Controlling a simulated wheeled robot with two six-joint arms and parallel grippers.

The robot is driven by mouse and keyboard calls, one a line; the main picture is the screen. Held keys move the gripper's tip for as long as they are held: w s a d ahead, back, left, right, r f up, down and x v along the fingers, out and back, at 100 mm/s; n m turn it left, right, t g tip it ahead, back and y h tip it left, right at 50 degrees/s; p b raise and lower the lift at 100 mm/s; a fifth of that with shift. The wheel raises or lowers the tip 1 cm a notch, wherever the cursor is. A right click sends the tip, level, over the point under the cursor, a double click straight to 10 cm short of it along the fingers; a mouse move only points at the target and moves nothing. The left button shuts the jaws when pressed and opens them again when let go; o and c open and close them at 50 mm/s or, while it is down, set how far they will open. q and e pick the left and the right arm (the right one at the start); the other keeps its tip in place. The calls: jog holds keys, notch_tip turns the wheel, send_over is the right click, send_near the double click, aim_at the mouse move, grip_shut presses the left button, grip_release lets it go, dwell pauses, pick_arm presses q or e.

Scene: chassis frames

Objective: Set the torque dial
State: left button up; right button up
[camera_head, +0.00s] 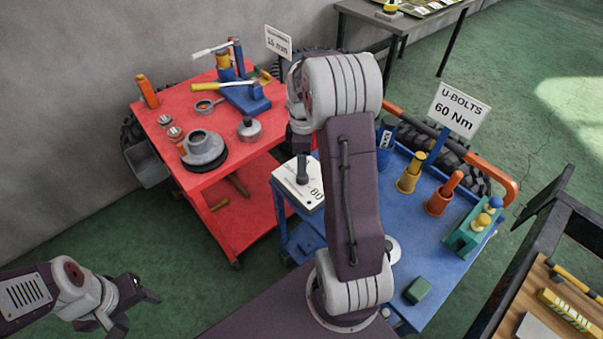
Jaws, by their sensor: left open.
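The torque dial is a white box (287,190) with a black knob (302,168), printed marks and the number 80 on its face. It sits at the left end of the blue cart top (405,240). A sign (457,110) above the cart reads U-BOLTS 60 Nm. My left gripper (146,291) is open and empty at the lower left, over the green floor and well away from the dial. My right arm rises through the middle, hiding part of the cart beside the dial. Its gripper is hidden behind its own links.
A red cart (225,110) with tools stands left of the blue cart, with a sign (278,42) at its back. A wooden bench (515,310) is at lower right.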

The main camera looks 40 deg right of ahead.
jog(key=f, duration=0.5)
jog(key=shift+w+f, duration=0.2)
jog(key=shift+f, duration=0.15)
jog(key=shift+s+f, duration=0.15)
jog(key=shift+f, duration=0.55)
grip_shut()
